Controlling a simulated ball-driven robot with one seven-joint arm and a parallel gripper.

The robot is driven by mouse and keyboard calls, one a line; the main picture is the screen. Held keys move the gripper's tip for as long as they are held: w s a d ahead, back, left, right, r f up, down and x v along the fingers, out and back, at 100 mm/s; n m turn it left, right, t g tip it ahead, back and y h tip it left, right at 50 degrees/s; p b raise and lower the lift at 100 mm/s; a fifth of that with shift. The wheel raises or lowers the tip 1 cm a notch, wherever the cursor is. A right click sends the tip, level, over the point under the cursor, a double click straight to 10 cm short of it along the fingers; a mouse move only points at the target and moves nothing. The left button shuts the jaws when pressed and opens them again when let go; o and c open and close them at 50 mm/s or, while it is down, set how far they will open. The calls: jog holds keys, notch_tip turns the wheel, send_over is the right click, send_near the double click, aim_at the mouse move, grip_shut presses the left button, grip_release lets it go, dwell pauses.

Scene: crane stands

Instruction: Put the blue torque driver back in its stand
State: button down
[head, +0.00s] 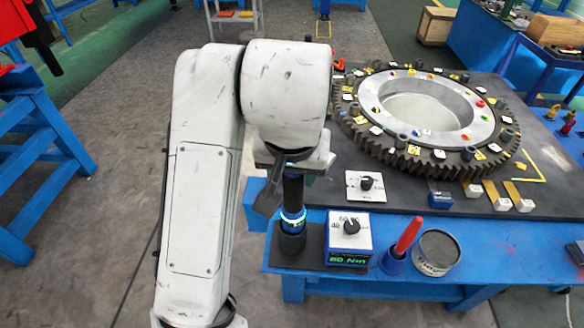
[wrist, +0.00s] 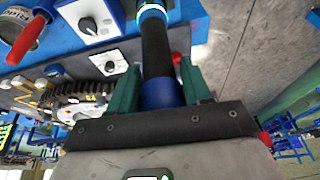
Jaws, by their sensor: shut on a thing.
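The blue torque driver (head: 293,190) hangs upright below my gripper (head: 290,168) in the head view. It has a dark shaft, blue bands and a glowing pale ring near its lower end. In the wrist view my gripper (wrist: 160,90) has its green fingers shut on either side of the driver (wrist: 158,55), around its blue part. The stand, a short black cylinder (head: 292,242), is directly under the driver on the bench's front-left corner. The driver's lower end meets the stand's top in the picture. I cannot tell whether it is inside or just above it.
A blue box with a dial and green display (head: 348,240) stands close right of the stand. Beyond it are a red-handled tool in a blue holder (head: 400,245) and a round tin (head: 436,252). A large gear ring (head: 430,115) fills the bench behind.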

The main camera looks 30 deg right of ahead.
jog(key=shift+f+b, duration=0.7)
jog(key=shift+f, duration=0.25)
jog(key=shift+c, duration=2.1)
grip_release()
jog(key=p+v, duration=0.5)
jog(key=v, duration=1)
jog(key=shift+r, duration=0.4)
